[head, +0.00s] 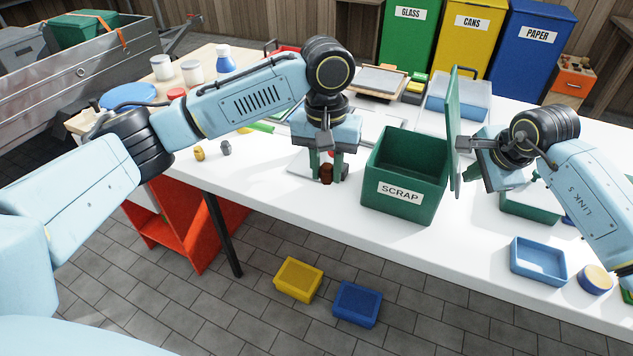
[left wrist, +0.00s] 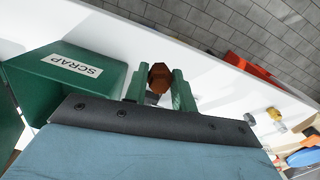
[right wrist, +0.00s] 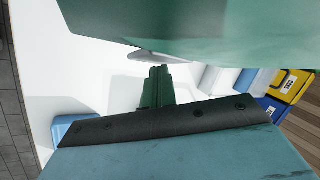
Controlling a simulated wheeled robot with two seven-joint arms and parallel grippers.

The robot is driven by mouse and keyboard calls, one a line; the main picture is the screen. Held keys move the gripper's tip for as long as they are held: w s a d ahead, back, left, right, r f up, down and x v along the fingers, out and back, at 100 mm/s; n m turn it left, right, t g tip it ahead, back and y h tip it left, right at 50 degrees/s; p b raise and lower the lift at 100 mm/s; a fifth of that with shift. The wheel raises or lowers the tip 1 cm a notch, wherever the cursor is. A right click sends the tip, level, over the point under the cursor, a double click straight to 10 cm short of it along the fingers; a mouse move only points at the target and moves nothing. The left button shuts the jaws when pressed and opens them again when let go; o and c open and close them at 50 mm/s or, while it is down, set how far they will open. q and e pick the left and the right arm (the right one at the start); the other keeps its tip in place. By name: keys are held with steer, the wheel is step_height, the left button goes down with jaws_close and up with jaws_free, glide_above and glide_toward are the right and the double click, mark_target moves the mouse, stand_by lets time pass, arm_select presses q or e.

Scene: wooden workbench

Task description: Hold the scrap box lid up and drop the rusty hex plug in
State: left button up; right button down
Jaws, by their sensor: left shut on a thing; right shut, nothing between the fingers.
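The green scrap box (head: 399,200) stands on the white bench with its label facing me. Its lid (head: 454,132) is up, roughly vertical, at the box's right side. My left gripper (head: 326,175) is shut on the rusty hex plug (head: 327,174), a little to the left of the box. In the left wrist view the brown plug (left wrist: 160,78) sits between the green fingers. My right gripper (head: 462,144) is shut and empty beside the lid, on its outer side. In the right wrist view the lid (right wrist: 200,30) spans the top, past the closed fingers (right wrist: 157,85).
A yellow plug (head: 198,153) and a grey plug (head: 226,148) lie on the bench at left. A blue tray (head: 538,262) and a round tin (head: 594,279) stand at right. Trays and a clear-lidded box (head: 460,98) sit behind the scrap box.

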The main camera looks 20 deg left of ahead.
arm_select(q)
steer(key=w+d+r+n+h, duration=0.2)
steer(key=w+d+r+n, duration=0.25)
steer(key=w, duration=0.25)
steer(key=w+d+r+n+h, duration=0.1)
steer(key=w+d+r+n, duration=0.2)
steer(key=w+d, duration=0.3)
steer(key=shift+w+a+f, duration=0.2)
steer(key=shift+f, duration=0.7)
steer(key=shift+w+a+f, duration=0.2)
steer(key=shift+w+f, duration=0.05)
steer(key=shift+f, duration=0.7)
steer(key=shift+w+a+f, duration=0.2)
steer(key=shift+f, duration=0.7)
steer(key=o, duration=1.1)
steer(key=shift+c, duration=0.2)
steer(key=shift+r, duration=0.1)
steer(key=v, duration=1.2)
steer(key=shift+s, duration=0.2)
